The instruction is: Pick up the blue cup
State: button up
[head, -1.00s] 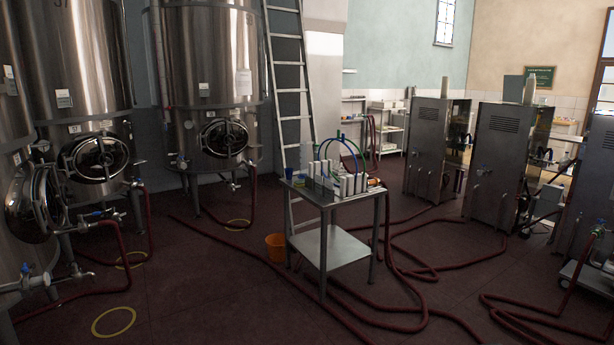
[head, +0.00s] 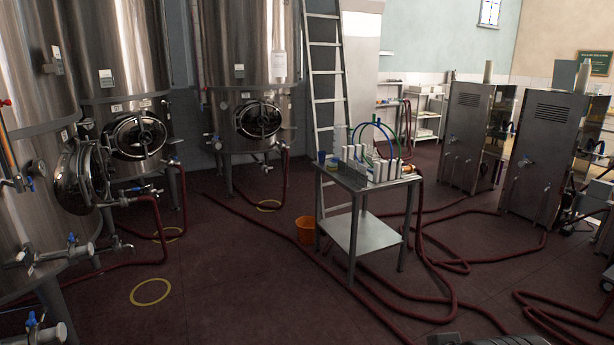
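A small blue cup (head: 321,157) stands on the far left corner of the steel table (head: 330,176) in the middle of the room. It is tiny at this distance, and I cannot tell its exact shape. Another small item stands close beside it on its right, too small to make out.
White blocks with blue and green hoses (head: 376,135) fill much of the tabletop. An orange bucket (head: 306,229) stands left of the table. Red hoses (head: 452,290) lie on the floor to its right. A ladder (head: 327,80) leans behind. The floor at front left of the table is fairly open.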

aim_at(321, 155)
jog(key=i+u, duration=0.2)
jog(key=i, duration=1.65)
